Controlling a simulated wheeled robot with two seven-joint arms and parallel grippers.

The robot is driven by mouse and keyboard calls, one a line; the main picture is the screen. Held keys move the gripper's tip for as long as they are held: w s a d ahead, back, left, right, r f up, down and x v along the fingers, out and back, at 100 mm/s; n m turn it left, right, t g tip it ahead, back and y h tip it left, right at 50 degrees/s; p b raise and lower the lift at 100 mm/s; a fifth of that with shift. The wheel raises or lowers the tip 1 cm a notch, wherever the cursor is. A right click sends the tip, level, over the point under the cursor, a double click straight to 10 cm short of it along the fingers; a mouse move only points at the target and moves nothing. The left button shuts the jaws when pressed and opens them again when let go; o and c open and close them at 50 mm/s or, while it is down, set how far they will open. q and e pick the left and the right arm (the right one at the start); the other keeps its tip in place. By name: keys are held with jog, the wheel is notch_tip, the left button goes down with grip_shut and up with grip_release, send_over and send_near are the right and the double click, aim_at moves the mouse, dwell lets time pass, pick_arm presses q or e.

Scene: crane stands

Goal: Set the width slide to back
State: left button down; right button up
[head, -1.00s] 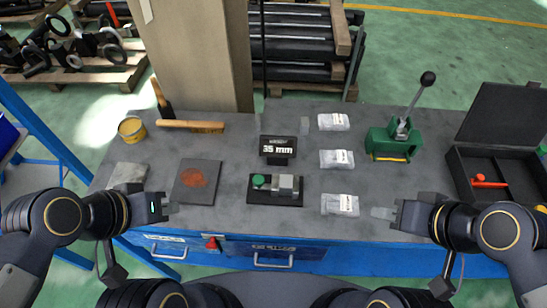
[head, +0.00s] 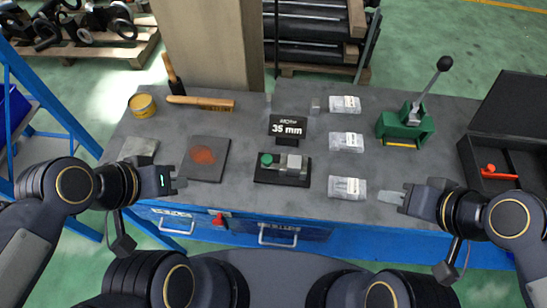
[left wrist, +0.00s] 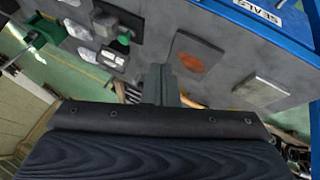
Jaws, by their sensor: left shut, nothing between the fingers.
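The width slide is a small black base (head: 262,178) with a grey block (head: 294,164) and a round green knob (head: 267,160) to the left of the block. It lies on the grey bench below a black display (head: 287,127) reading 35 mm. In the left wrist view the block (left wrist: 112,57) and knob (left wrist: 125,37) show at upper left, apart from the fingers. My left gripper (head: 179,187) is shut and empty, left of the slide near the bench's front edge. My right gripper (head: 390,195) is to the right of the slide; its finger gap is unclear.
A dark plate with a rust-coloured patch (head: 204,155) lies between my left gripper and the slide. Several clear packets (head: 347,188) lie right of the slide. A green lever press (head: 405,125) and an open black case (head: 465,150) stand further right. A brush (head: 200,102) lies behind.

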aim_at(267, 159)
pick_arm(q)
jog(key=c, duration=2.2)
grip_release()
